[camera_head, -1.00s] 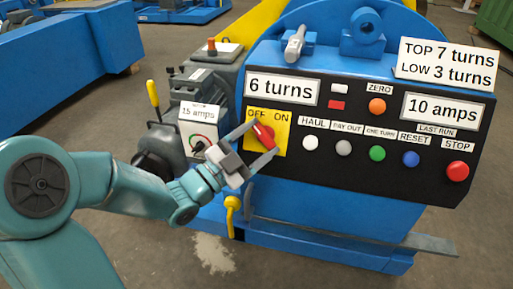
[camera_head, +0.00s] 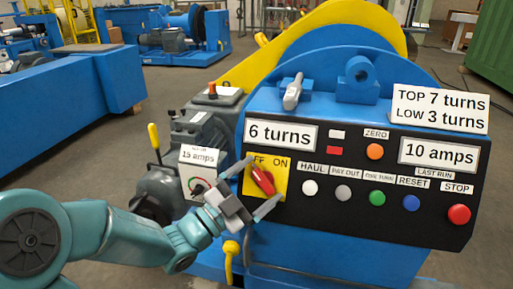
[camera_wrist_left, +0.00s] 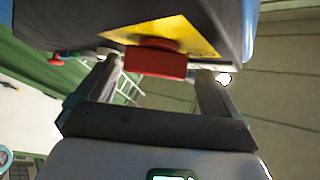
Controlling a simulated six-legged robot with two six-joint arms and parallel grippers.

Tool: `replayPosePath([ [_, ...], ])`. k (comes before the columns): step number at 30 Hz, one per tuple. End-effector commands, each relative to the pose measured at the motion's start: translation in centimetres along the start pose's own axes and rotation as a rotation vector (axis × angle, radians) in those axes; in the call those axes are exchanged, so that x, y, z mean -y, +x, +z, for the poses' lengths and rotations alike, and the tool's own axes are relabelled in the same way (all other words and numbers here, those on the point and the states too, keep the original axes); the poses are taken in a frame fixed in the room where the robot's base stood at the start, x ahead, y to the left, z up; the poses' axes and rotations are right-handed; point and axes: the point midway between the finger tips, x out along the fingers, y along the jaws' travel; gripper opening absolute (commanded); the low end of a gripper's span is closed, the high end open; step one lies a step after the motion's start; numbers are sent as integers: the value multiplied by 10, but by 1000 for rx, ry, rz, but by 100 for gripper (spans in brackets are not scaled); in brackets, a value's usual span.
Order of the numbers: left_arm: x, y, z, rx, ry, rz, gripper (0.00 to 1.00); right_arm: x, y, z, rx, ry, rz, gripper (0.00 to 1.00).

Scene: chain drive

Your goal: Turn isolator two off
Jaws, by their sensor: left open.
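The switch is a yellow plate (camera_head: 281,172) marked OFF and ON, with a red handle (camera_head: 263,181), at the panel's left. The handle slants, its upper end leaning left toward the OFF side. No "isolator two" label is readable. My left gripper (camera_head: 264,183) is open, one finger above-left of the handle and the other below-right. The upper finger hides the O of OFF. In the left wrist view, the red handle (camera_wrist_left: 156,62) lies between the two spread fingers, with a visible gap on each side. My right gripper is not in view.
The black panel (camera_head: 330,215) carries several buttons, including a red STOP button (camera_head: 459,214), right of the switch. A grey box with a 15 amps sign (camera_head: 200,157) and a yellow-topped lever (camera_head: 154,137) stand left.

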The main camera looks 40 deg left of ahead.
Motion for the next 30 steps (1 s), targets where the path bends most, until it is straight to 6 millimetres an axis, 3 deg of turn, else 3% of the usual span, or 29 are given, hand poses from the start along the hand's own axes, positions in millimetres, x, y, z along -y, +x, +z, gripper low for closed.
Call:
replayPosePath([
  [9,57,23,-66,-8,6,-8,95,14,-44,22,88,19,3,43],
  [18,101,43,-120,-5,2,-4,95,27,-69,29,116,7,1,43],
  [24,116,50,-137,-2,1,-1,95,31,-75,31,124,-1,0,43],
  [30,119,51,-141,-1,-1,-1,95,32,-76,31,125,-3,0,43],
])
